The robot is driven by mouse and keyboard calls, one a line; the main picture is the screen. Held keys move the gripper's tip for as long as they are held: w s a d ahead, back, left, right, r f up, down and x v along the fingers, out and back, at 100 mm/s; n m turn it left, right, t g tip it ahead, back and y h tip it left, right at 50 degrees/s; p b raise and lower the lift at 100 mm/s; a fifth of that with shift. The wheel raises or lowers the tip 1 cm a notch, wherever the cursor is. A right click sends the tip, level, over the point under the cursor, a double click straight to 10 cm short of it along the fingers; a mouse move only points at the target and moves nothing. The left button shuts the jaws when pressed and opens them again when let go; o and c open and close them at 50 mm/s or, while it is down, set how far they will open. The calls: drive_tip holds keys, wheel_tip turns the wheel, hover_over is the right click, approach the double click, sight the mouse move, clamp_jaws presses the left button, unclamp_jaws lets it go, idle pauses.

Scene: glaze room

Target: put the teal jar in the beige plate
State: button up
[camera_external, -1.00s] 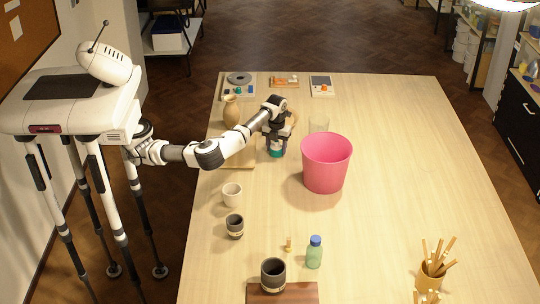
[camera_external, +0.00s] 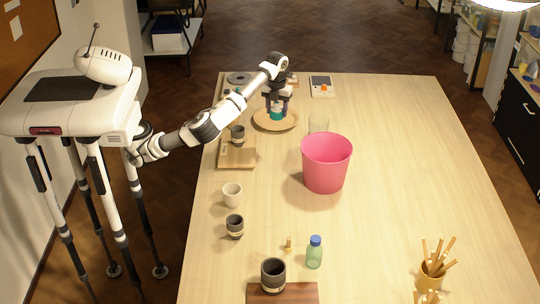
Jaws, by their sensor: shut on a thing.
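The teal jar (camera_external: 277,115) is between the fingers of my gripper (camera_external: 277,106), which points down and is shut on it. The jar is over the middle of the round beige plate (camera_external: 260,123), at the far left part of the table. The jar's lower end appears at the plate's surface; I cannot tell whether it touches. My fingers hide the jar's upper part.
A dark cup (camera_external: 238,136) stands on a wooden board (camera_external: 236,155) at the left. The table's right side is mostly clear.

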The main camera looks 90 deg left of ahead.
drive_tip(key=shift+r, duration=0.75)
drive_tip(key=a+r+p, duration=0.1)
drive_tip(key=a+p, duration=0.2)
drive_tip(key=a, duration=0.6)
drive_tip(key=n+p, duration=0.2)
drive_tip(key=p, duration=0.1)
hover_over(269, 125)
wheel_tip(269, 125, down, 14)
drive_tip(key=shift+d+f, duration=0.1)
drive_tip(key=shift+f, duration=0.05)
drive_tip(key=shift+f+p, duration=0.55)
drive_tip(key=shift+f, duration=2.05)
drive_tip(key=shift+f, duration=0.2)
drive_tip(key=o, duration=0.9)
